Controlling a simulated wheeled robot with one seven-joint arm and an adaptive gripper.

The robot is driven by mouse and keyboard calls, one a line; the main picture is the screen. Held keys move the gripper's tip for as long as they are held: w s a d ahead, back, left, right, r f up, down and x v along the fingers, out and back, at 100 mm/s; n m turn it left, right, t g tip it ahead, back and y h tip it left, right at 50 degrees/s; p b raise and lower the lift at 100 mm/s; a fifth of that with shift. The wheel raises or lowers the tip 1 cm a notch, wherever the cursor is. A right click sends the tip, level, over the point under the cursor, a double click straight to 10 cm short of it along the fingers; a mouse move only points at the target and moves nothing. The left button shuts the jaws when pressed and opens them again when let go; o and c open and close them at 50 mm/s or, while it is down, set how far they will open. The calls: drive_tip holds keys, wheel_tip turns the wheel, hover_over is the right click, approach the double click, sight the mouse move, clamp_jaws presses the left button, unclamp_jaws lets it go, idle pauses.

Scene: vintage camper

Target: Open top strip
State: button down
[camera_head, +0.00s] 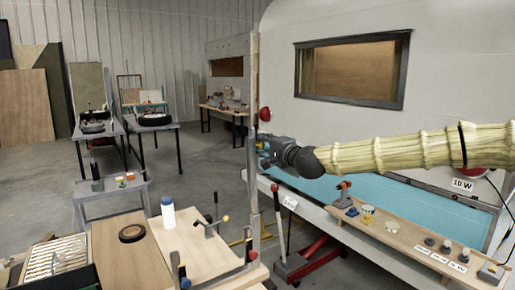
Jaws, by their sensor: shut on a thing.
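A pale upright strip (252,110) runs down the left edge of the cream camper wall (280,110). My gripper (265,145), dark grey, is at this strip, about halfway up, just below a red round lamp. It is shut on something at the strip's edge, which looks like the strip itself. The fingertips are small and partly hidden by the gripper body, so the exact contact is not clear. My arm comes in from the right in a pale ribbed sleeve and crosses in front of the teal lower panel (390,208).
A wooden bench (150,260) with a white bottle (168,212), black tape roll (132,233) and clamps stands at the lower left. A shelf (375,240) with a drill and small parts runs along the camper at lower right. Grey tables stand left; bare floor lies between.

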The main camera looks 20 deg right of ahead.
idle(0.3)
drive_tip(key=c, duration=1.1)
unclamp_jaws()
drive_tip(key=shift+c, duration=0.2)
drive_tip(key=v, duration=1.2)
drive_tip(key=shift+d, duration=0.1)
drive_tip(key=shift+f, duration=0.1)
